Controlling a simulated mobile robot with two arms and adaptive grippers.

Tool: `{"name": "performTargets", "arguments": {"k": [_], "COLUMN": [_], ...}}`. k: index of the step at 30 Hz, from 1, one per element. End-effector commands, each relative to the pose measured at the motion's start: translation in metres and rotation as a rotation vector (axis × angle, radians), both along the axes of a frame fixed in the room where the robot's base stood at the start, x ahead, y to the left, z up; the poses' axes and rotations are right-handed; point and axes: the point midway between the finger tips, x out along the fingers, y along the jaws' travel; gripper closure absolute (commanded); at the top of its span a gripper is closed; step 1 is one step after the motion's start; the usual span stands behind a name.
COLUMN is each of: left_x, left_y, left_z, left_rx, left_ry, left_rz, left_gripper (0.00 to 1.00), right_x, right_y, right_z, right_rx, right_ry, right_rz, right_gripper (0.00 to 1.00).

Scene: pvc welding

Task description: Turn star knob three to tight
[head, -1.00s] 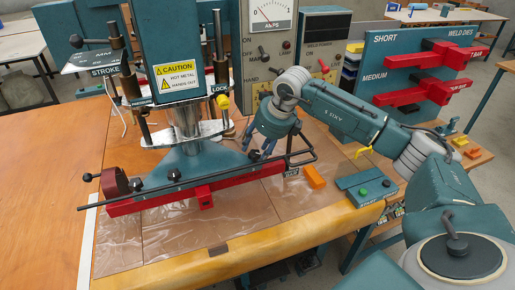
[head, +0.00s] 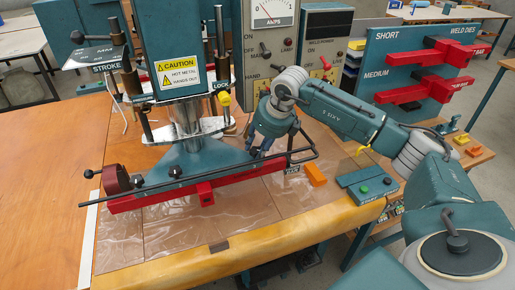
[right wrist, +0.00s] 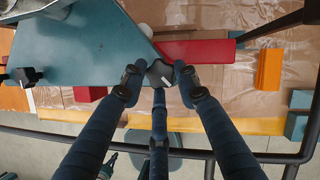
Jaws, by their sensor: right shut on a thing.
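A red weld die bar (head: 204,190) lies across the front of the teal press foot (head: 190,158). Two black star knobs, a left one (head: 137,181) and a middle one (head: 175,171), stand along it. My right gripper (head: 258,151) points down at the right end of this row, over a third knob that its fingers mostly hide. In the right wrist view that black star knob (right wrist: 159,73) with a white mark sits between my dark fingers (right wrist: 158,80), which are shut on it. Another knob (right wrist: 25,75) shows at the left there. My left gripper is not in view.
A thin dark rod (head: 120,197) runs in front of the bar and bends into a frame near my right gripper. An orange block (head: 316,174) and a teal button box (head: 366,187) lie to the right. The press column with its caution sign (head: 180,76) rises behind.

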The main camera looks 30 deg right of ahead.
Motion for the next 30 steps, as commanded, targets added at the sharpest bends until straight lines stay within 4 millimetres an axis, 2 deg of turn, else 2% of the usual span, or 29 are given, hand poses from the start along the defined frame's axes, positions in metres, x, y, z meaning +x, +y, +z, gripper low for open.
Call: {"name": "performTargets", "arguments": {"k": [21, 30], "left_x": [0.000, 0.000], "left_y": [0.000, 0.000], "left_z": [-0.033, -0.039], "left_rx": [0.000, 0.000], "left_ry": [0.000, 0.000], "left_rz": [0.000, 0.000], "left_gripper": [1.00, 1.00], "right_x": [-0.001, -0.001], "right_y": [0.005, 0.007], "right_z": [-0.004, -0.004], "right_rx": [-0.006, -0.007], "right_ry": [0.005, 0.009], "right_rz": [-0.556, -0.714], "right_gripper": [0.96, 0.95]}}
